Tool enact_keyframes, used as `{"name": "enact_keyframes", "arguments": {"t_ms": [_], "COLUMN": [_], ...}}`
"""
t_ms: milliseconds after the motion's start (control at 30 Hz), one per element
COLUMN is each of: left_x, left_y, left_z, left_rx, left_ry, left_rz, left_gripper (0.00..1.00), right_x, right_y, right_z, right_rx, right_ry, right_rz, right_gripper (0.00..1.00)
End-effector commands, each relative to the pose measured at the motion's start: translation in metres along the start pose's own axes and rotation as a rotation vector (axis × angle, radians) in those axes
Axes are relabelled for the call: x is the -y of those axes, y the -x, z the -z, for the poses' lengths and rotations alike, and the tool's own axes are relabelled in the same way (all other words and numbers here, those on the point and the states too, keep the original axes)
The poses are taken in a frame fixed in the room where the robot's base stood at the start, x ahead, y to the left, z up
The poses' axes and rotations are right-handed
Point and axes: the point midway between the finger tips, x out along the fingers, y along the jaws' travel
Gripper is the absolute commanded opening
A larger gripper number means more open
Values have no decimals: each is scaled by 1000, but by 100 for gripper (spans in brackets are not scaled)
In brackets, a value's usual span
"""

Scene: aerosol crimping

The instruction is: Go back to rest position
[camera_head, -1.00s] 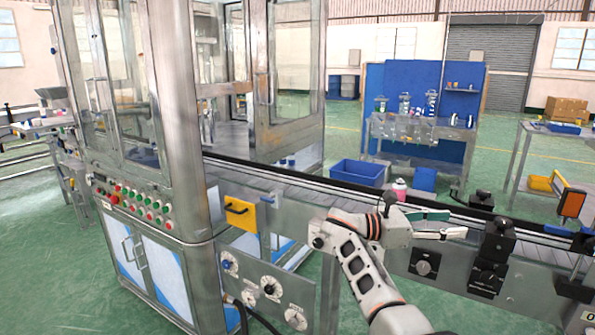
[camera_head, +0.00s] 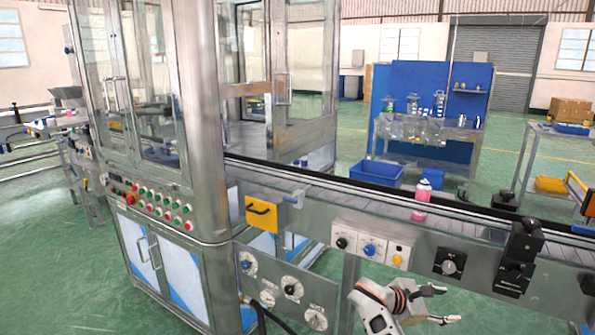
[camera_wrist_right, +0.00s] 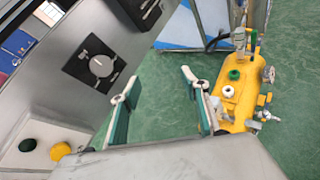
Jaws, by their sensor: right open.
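My right gripper (camera_head: 443,304) is low in the head view, in front of the conveyor's side panel. Its two fingers point right, and it is open and empty. In the right wrist view the two green-lined fingers (camera_wrist_right: 162,100) stand apart with green floor showing between them. A pink aerosol can (camera_head: 421,200) with a pale top stands upright on the conveyor (camera_head: 385,206), above and apart from my right gripper. My left gripper is not in view.
The steel crimping machine (camera_head: 205,130) with glass doors stands at the left. Knob and button boxes (camera_head: 370,249) line the conveyor's front. In the right wrist view, yellow equipment (camera_wrist_right: 240,98) with valves stands on the floor. A blue bin (camera_head: 373,174) stands behind the conveyor.

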Motion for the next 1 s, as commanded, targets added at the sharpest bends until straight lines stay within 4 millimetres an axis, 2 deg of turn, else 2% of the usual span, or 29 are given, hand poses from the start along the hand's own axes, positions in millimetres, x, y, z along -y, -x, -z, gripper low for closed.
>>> {"name": "enact_keyframes", "arguments": {"t_ms": [33,100,233,367,500,600,733,900,1000], "left_x": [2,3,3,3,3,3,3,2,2], "left_y": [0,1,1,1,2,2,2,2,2], "left_z": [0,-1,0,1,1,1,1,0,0], "left_rx": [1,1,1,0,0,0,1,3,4], "left_ry": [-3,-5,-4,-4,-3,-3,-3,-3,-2], "left_rz": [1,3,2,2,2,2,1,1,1], "left_gripper": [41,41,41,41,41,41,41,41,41], "right_x": [26,53,104,155,208,244,288,332,348], "right_y": [-14,-25,-34,-27,-4,22,63,122,148], "right_z": [29,64,121,165,197,210,213,195,181], "right_rx": [-63,-160,-341,-526,-727,-875,-1065,-1284,-1373], "right_ry": [-51,-141,-312,-490,-685,-827,-1015,-1246,-1349], "right_rz": [-11,-31,-53,-54,-30,8,87,225,301], "right_gripper": [45,45,45,45,45,45,45,45,45]}}
